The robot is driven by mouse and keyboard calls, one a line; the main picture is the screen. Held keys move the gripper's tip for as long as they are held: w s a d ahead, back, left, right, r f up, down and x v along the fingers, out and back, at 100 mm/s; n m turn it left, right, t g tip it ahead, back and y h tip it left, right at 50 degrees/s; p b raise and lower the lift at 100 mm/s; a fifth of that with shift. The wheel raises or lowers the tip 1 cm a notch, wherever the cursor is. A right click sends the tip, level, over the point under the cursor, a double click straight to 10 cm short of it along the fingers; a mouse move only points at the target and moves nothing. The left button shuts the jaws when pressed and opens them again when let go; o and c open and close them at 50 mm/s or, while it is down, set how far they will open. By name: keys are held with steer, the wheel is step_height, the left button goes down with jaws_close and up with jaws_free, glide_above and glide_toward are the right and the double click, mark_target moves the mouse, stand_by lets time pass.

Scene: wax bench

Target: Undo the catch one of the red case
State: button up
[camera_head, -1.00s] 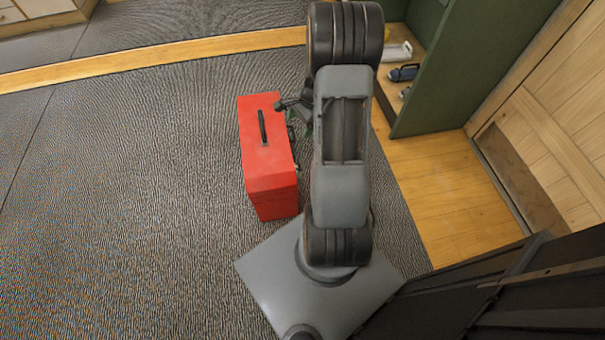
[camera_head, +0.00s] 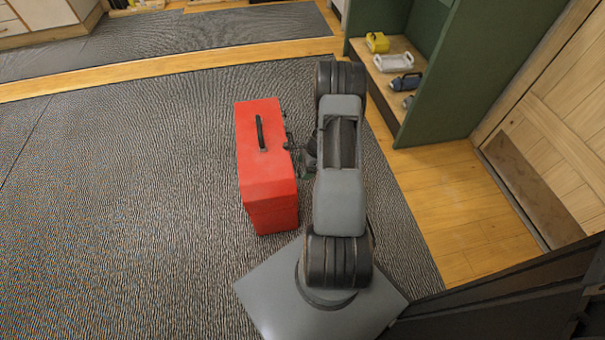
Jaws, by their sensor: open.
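The red case (camera_head: 265,165) stands upright on the grey ribbed mat, with a black handle (camera_head: 260,133) on its top. Dark catch hardware (camera_head: 289,141) shows at its right side. I cannot tell whether a catch is done up or undone. My gripper (camera_head: 306,158) is low beside the right side of the case, close to that hardware and partly hidden by my arm. It is open, and nothing shows between its fingers. I cannot tell whether it touches the case.
A wooden panel (camera_head: 550,120) is at the right. The mat (camera_head: 120,190) left of the case is clear.

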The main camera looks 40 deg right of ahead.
steer(key=shift+b+x, duration=0.4)
steer(key=shift+x, duration=1.25)
